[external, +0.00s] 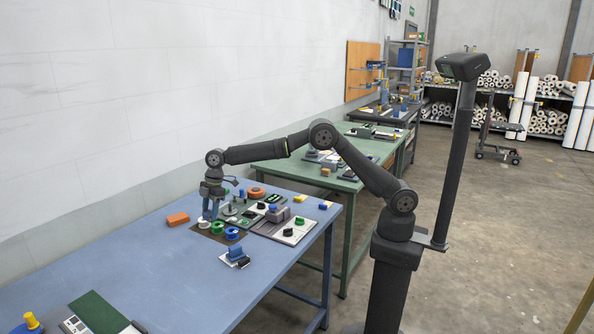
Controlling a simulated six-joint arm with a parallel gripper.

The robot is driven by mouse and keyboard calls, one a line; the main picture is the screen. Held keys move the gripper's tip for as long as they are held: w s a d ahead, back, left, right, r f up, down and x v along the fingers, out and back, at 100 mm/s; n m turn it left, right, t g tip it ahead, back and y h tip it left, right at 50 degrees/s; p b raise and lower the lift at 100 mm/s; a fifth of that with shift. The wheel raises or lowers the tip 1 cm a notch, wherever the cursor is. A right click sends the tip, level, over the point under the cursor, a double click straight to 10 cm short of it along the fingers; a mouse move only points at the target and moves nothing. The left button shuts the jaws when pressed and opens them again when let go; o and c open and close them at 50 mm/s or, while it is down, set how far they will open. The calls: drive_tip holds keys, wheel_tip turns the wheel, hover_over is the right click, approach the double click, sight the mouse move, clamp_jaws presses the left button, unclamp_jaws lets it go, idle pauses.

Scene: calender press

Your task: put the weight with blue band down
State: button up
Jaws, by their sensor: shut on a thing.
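My gripper (211,213) hangs pointing down over the left part of the dark mat on the blue table (150,270). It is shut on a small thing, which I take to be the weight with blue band. The fingers mostly hide it, and it is too small here to make out its band. I cannot tell whether its underside touches anything. Just below the fingers is a white ring-shaped piece (203,225). A green ring (217,228) and a blue ring (232,234) sit to its right.
An orange block (177,219) lies left of the gripper. A blue-and-black device (236,256) stands in front. The table's middle front is clear.

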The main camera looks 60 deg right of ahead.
drive_tip(key=shift+w+d+r, duration=0.15)
drive_tip(key=shift+d+r, duration=0.25)
drive_tip(key=shift+d, duration=0.2)
drive_tip(key=s+a+n, duration=0.1)
drive_tip(key=s+a, duration=0.6)
drive_tip(key=a, duration=0.2)
drive_tip(key=n, duration=0.1)
hover_over(202, 314)
drive_tip(key=d, duration=0.2)
drive_tip(key=shift+g, duration=0.3)
drive_tip(key=x, duration=0.4)
drive_tip(key=d+x, duration=0.1)
drive_tip(key=x, duration=0.1)
drive_tip(key=shift+w+d+f, duration=0.1)
drive_tip(key=shift+w+f, duration=0.05)
drive_tip(key=shift+f, duration=0.05)
drive_tip(key=shift+s+a+f, duration=0.2)
drive_tip(key=shift+a+f, duration=0.1)
drive_tip(key=shift+a, duration=0.05)
drive_tip(key=shift+f, duration=1.9)
drive_tip(key=shift+f, duration=0.15)
drive_tip(key=o, duration=1.3)
